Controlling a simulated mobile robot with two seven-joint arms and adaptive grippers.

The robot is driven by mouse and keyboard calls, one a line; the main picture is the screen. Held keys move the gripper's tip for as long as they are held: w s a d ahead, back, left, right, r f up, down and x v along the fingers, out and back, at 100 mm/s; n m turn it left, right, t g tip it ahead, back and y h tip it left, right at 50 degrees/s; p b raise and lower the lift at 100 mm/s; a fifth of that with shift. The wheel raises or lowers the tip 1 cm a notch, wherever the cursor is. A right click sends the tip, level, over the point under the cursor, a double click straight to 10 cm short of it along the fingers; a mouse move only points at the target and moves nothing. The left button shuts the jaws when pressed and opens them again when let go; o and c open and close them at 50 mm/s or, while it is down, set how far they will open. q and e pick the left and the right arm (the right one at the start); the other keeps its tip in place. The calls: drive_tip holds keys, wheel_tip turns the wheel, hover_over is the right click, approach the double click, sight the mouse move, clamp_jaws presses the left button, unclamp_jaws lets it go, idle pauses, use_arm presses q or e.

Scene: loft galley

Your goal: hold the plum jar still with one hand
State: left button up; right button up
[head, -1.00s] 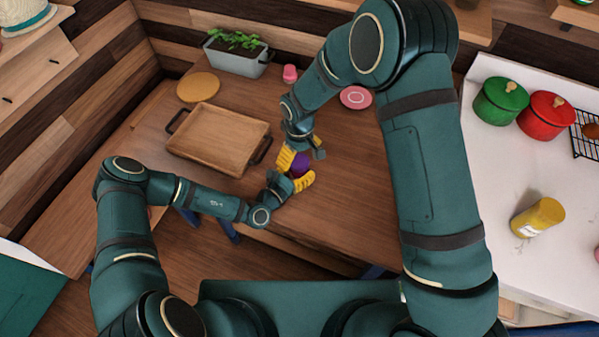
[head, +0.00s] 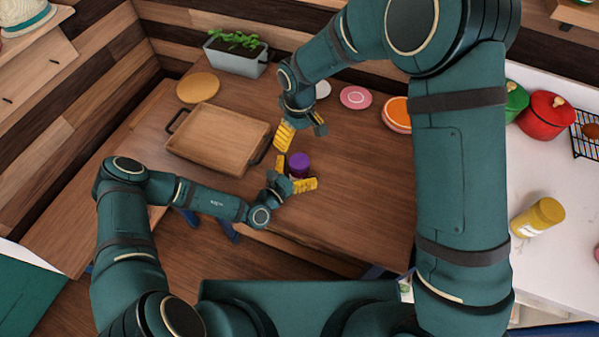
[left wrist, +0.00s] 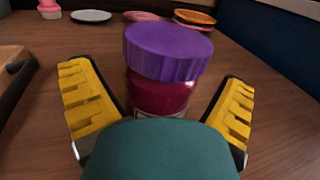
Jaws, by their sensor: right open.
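The plum jar (head: 299,165), with a purple lid, stands upright on the wooden table. In the left wrist view the jar (left wrist: 165,75) shows its ridged lid and dark red body between the yellow fingers. My left gripper (head: 298,175) is open around the jar, a finger on each side, with gaps showing between fingers and jar. The jar's lower part is hidden by my gripper's body in the wrist view. My right gripper (head: 301,139) is open and empty, just behind the jar and apart from it.
A wooden tray (head: 212,152) with dark handles lies left of the jar. A planter (head: 237,57), a round yellow board (head: 198,87), a pink plate (head: 355,97) and orange-topped plates (head: 398,112) stand farther back. The table right of the jar is clear.

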use_arm(q)
drive_tip(key=v, duration=1.1)
drive_tip(key=shift+s+a, duration=0.25)
drive_tip(key=shift+a, duration=0.05)
drive_tip(key=shift+s+a, duration=0.1)
drive_tip(key=shift+s, duration=0.05)
drive_tip(key=shift+r, duration=0.1)
